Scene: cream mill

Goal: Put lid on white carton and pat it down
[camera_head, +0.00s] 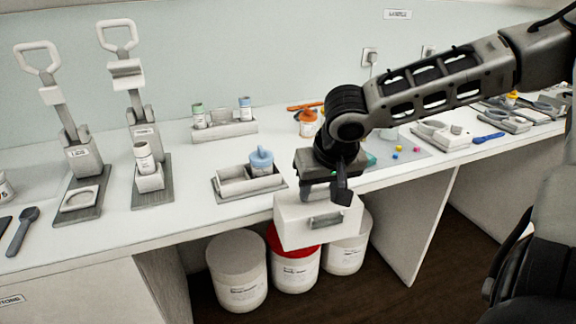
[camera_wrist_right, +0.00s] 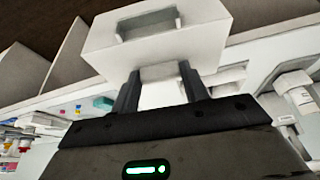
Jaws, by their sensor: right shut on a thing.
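My right gripper (camera_head: 325,190) hangs pointing down over the front edge of the white bench. It is shut on a white box-shaped piece (camera_head: 308,222) with a grey slot on its front face. In the right wrist view the two fingers (camera_wrist_right: 165,88) close on a narrow block joined to the white piece (camera_wrist_right: 208,42). I cannot tell whether this piece is the carton, its lid, or both together. It hangs in front of the bench, above the tubs on the floor. No separate lid or carton is clear. My left gripper is out of view.
White tubs (camera_head: 237,272) and a red-lidded tub (camera_head: 293,268) stand under the bench (camera_head: 190,215). A grey tray with a blue-capped jar (camera_head: 261,161) sits just left of my right gripper. Two lever presses (camera_head: 82,160) stand at left. Small tools lie at right.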

